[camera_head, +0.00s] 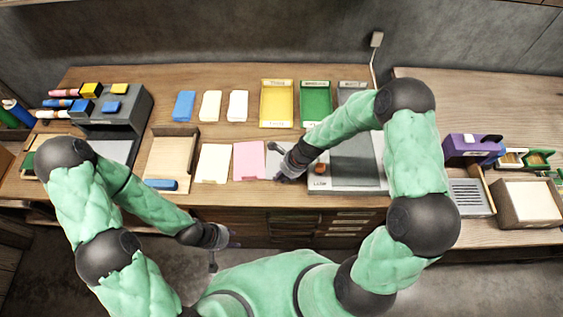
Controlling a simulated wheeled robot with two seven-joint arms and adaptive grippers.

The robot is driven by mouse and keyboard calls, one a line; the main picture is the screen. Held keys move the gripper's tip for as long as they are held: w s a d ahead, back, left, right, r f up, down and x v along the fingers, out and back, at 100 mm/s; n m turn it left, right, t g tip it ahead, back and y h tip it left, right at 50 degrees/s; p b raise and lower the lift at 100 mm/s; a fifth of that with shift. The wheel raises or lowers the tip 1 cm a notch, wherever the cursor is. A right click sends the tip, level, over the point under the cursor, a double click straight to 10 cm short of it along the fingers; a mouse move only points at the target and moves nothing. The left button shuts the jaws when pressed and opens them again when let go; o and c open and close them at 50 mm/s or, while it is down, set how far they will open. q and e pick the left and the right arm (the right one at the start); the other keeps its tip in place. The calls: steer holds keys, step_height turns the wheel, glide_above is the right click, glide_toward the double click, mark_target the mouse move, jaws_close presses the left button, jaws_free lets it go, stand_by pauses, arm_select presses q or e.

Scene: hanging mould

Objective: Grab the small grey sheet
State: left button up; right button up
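A small pale grey sheet (271,161) lies flat on the table just right of the pink sheet (249,161). My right gripper (280,175) is low over its right side and hides part of it. I cannot tell whether the fingers touch the sheet, or whether they are open or shut. My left gripper (226,242) hangs in front of the table's front edge, away from the sheets. It is too small and dark to tell whether it is open or shut.
A cream sheet (213,164) lies left of the pink one. A grey flat machine (345,184) stands close right of my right gripper. Yellow (264,103) and green (316,88) trays stand behind. A wooden tray (172,163) is at left.

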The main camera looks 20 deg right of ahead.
jaws_close()
steer(key=shift+r, duration=0.1)
